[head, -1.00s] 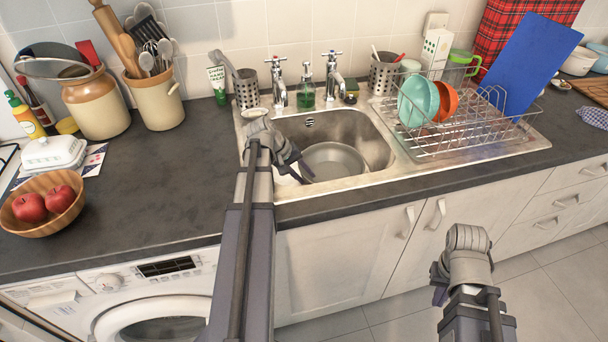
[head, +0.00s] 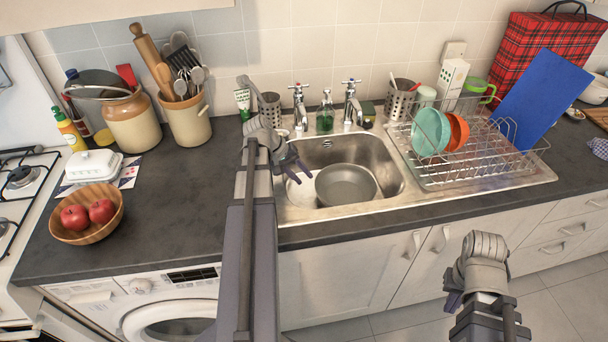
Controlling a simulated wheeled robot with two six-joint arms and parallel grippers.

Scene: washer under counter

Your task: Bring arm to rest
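My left gripper (head: 296,172) is over the left part of the sink (head: 398,165). Its two fingertips look apart, with nothing visible held between them. My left arm reaches up from the bottom of the view, in front of the counter edge. My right gripper (head: 453,297) hangs low in front of the white cabinets, clear of the counter. It is seen from behind, and its fingertips are mostly hidden. A grey pan (head: 346,186) lies in the sink, with a partly hidden white item (head: 300,192) beside it, below the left gripper.
Two taps (head: 352,103) and a soap bottle (head: 325,115) stand behind the sink. A dish rack (head: 470,170) with bowls is to its right. A utensil crock (head: 187,122) and a bowl of apples (head: 70,235) are on the left counter. A washer (head: 150,305) is below.

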